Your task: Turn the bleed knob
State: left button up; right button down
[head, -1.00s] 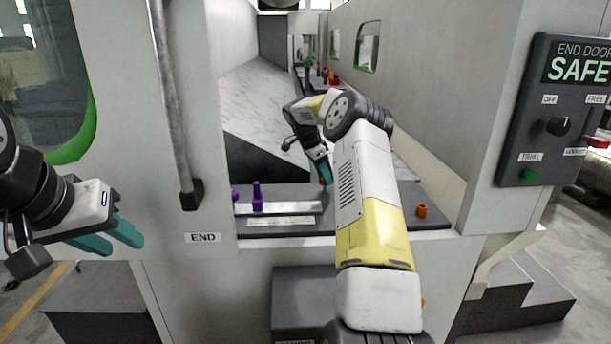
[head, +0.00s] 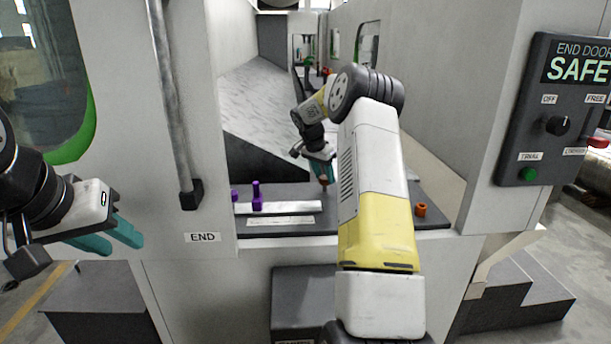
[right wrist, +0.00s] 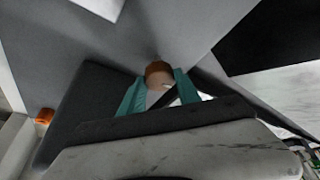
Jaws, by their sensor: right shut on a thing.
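A brown-orange round knob (head: 323,180) stands at the back part of the dark ledge inside the machine opening. No readable label marks it as the bleed knob. My right gripper (head: 321,173) points down at it from above, with its teal fingers shut on it. In the right wrist view the knob (right wrist: 160,73) sits between the tips of the two teal fingers (right wrist: 160,85). My left gripper (head: 116,238) is at the far left, in front of the machine, with its teal fingers apart and empty.
Purple knobs (head: 257,196) stand left on the ledge (head: 390,222), and an orange knob (head: 421,210) stands right. A vertical bar (head: 176,110) flanks the opening. A control panel (head: 549,125) reading "END DOOR SAFE" is at the right. Dark steps (head: 525,290) are lower right.

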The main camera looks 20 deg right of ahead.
dwell(0.3)
jog(key=c, duration=0.9)
grip_release()
jog(key=shift+o, duration=0.2)
jog(key=v, duration=0.8)
